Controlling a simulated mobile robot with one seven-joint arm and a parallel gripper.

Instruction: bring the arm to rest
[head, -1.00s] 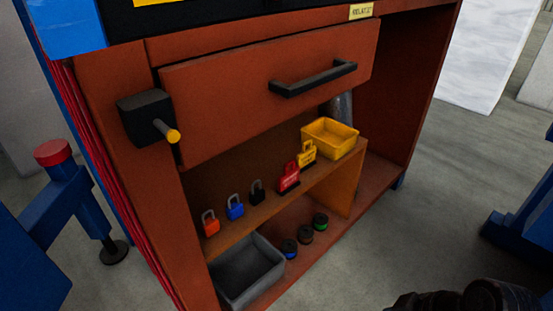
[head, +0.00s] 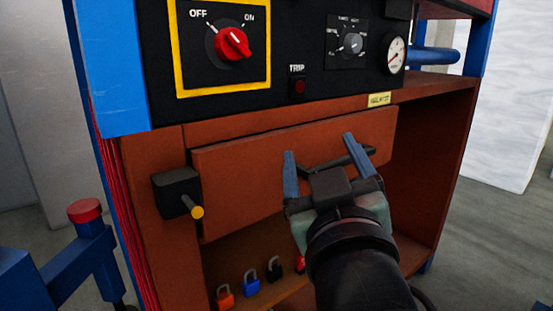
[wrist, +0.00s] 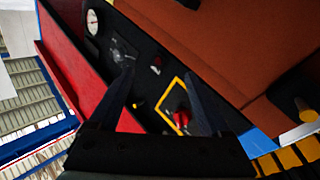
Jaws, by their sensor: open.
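My gripper (head: 320,165) is open and empty, its two blue fingers spread. In the head view it stands in front of the brown drawer (head: 240,190), with the fingers overlapping the view of the dark drawer handle (head: 338,160). I cannot tell that anything is touched. In the wrist view the open fingers (wrist: 165,95) point toward the black control panel (wrist: 110,20), with nothing between them. My arm hides part of the shelf below the drawer.
The black panel carries a red OFF/ON switch (head: 233,43), a dial (head: 352,43) and a gauge (head: 397,55). A black box with a yellow-tipped lever (head: 197,212) juts out at left. Orange (head: 225,297), blue (head: 249,282) and black (head: 274,268) padlocks stand on the shelf. A blue frame (head: 85,250) is at lower left.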

